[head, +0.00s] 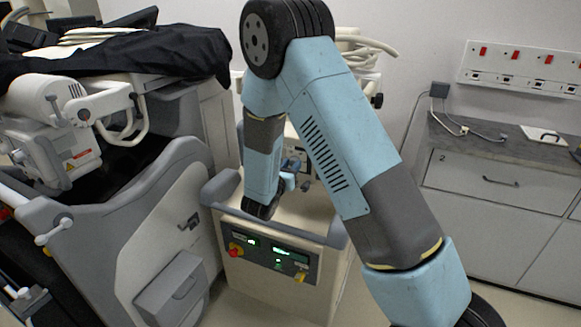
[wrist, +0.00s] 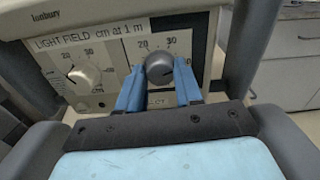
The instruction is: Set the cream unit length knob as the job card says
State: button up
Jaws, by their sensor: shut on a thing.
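The cream unit (head: 285,285) stands in the middle of the head view. In the wrist view its front panel (wrist: 110,52) reads "LIGHT FIELD cm at 1 m" and carries two knobs with number scales. The left knob (wrist: 86,76) is pale and untouched. The right knob (wrist: 160,67) is dark grey, with 20, 30 and 40 around it. My gripper (wrist: 160,82) is shut on this right knob, a blue finger on each side. Its pointer setting and the label below it are not clear. In the head view my gripper (head: 291,170) is small, partly behind my arm. No readable job card shows.
A grey unit (head: 165,225) with a black cover (head: 130,55) stands close on the left. Grey drawers (head: 490,190) with a dark worktop stand at the right, with a white sheet or board (head: 543,134) on top. Grey rails (wrist: 285,140) flank my gripper.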

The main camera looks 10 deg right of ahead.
jog(key=shift+c, duration=1.4)
jog(key=shift+a+n, duration=0.15)
jog(key=shift+n, duration=0.95)
jog(key=o, duration=1)
jog(key=shift+o, duration=0.2)
jog(key=v, duration=1.3)
jog(key=shift+s+a, duration=0.15)
jog(key=shift+s, duration=0.15)
